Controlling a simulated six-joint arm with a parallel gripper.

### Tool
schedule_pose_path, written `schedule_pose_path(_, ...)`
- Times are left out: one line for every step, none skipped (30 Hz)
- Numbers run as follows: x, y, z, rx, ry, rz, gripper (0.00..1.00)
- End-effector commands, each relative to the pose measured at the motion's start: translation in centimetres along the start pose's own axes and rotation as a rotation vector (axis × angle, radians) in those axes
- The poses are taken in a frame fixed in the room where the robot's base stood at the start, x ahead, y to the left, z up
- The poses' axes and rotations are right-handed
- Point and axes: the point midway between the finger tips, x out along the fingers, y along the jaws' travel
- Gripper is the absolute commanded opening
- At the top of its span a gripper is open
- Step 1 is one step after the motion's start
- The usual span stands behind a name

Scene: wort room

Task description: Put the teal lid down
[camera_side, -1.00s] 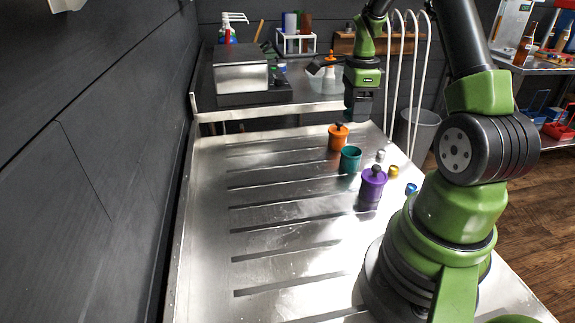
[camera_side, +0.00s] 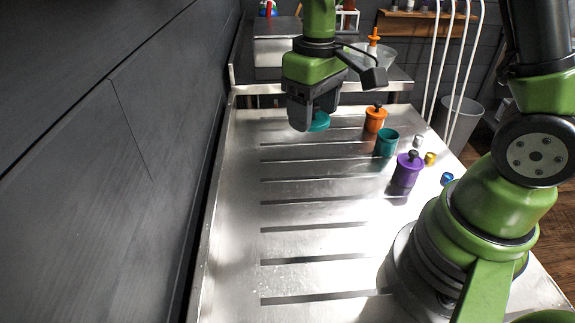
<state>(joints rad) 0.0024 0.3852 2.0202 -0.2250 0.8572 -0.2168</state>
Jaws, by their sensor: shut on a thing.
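My gripper (camera_side: 303,122) is shut on the teal lid (camera_side: 320,121), which shows partly behind the fingers. The lid is at the far left part of the steel table (camera_side: 225,200); I cannot tell whether it touches the surface. The open teal pot (camera_side: 387,142) stands without a lid to the right of my gripper. An orange pot (camera_side: 376,121) with a black-knobbed lid stands behind it, and a purple pot (camera_side: 407,171) with its lid on stands in front of it.
Small silver (camera_side: 418,141), yellow (camera_side: 430,158) and blue (camera_side: 447,179) pieces lie right of the pots. The slotted table left of and in front of the pots is clear. A dark wall (camera_side: 120,160) runs along the left edge.

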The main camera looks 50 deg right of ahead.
Motion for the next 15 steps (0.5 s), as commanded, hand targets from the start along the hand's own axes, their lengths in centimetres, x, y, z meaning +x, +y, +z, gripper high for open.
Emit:
schedule_pose_path(0.0,-0.1,0.0,-0.013,0.000,0.000,0.40)
schedule_pose_path(0.0,-0.1,0.0,-0.016,0.000,0.000,0.40)
schedule_pose_path(0.0,-0.1,0.0,-0.017,0.000,0.000,0.40)
schedule_pose_path(0.0,-0.1,0.0,-0.017,0.000,0.000,0.40)
schedule_pose_path(0.1,0.0,0.1,-0.019,-0.001,0.000,0.40)
schedule_pose_path(0.2,0.3,0.1,-0.027,-0.001,0.000,0.40)
schedule_pose_path(0.4,0.6,0.1,-0.039,-0.002,0.001,0.40)
schedule_pose_path(0.7,1.0,0.2,-0.054,-0.004,0.000,0.40)
schedule_pose_path(1.2,1.7,0.2,-0.083,-0.005,0.000,0.40)
schedule_pose_path(1.6,2.3,0.4,-0.109,-0.006,0.000,0.40)
schedule_pose_path(2.1,3.0,0.5,-0.139,-0.008,0.000,0.40)
schedule_pose_path(2.8,4.0,0.8,-0.186,-0.009,0.000,0.40)
schedule_pose_path(3.3,4.8,1.0,-0.222,-0.010,-0.001,0.40)
schedule_pose_path(3.8,5.5,1.3,-0.259,-0.011,-0.002,0.40)
schedule_pose_path(4.4,6.5,1.7,-0.308,-0.010,-0.002,0.40)
